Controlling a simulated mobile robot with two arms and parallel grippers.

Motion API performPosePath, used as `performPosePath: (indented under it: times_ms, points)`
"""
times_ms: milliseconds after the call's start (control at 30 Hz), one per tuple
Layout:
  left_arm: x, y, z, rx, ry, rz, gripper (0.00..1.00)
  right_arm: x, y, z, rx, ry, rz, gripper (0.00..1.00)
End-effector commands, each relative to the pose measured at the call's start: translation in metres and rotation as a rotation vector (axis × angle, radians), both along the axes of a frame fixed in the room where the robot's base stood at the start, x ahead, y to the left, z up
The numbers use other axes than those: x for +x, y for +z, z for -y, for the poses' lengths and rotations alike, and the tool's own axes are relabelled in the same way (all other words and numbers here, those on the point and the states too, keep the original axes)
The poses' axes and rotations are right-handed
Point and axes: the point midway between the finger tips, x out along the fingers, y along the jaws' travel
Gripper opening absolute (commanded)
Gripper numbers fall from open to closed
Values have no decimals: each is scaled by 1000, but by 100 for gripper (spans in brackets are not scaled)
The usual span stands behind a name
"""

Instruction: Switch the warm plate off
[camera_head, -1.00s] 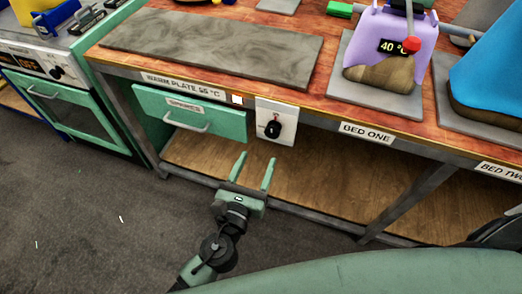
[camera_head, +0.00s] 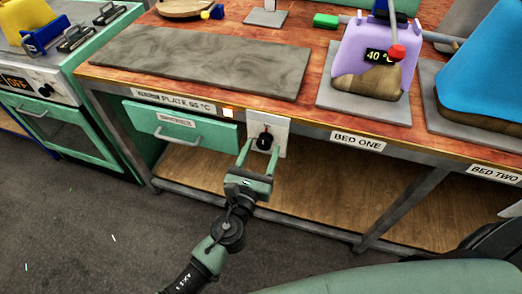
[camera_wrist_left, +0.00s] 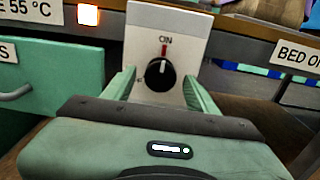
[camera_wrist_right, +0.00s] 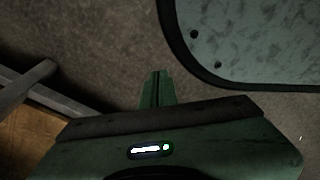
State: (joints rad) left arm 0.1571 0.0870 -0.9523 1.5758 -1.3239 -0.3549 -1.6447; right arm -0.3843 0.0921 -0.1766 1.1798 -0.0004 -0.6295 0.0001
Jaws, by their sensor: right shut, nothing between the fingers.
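A small lamp (camera_wrist_left: 88,14) glows beside the label. My left gripper (camera_head: 260,148) is open, its fingers apart on either side of the knob in the picture; contact cannot be told. My right gripper (camera_wrist_right: 157,88) is shut and empty, away from the panel.
A green drawer (camera_head: 180,123) lies left of the panel. The "BED ONE" label (camera_head: 357,141) is to the right. An oven (camera_head: 60,125) stands at left.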

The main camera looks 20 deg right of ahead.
Motion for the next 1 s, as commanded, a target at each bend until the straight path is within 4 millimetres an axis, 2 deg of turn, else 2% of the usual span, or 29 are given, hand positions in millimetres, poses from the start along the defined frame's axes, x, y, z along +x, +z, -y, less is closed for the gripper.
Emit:
performPosePath:
  times_ms: [33, 100, 200, 633, 1000]
  points:
    - [0, 0, 0, 0, 0, 0, 42, 0, 0, 0, 0, 0, 0, 0]
    - [0, 0, 0, 0, 0, 0, 23, 0, 0, 0, 0, 0, 0, 0]
    - [0, 0, 0, 0, 0, 0, 0, 0, 0, 0, 0, 0, 0, 0]
    - [-1, -1, 0, -80, 1, -55, 0, 3, 1, 0, 0, 0, -2, 0]
    - [-1, -2, 0, -337, 1, -229, 0, 28, 24, -4, 3, -7, 22, 0]
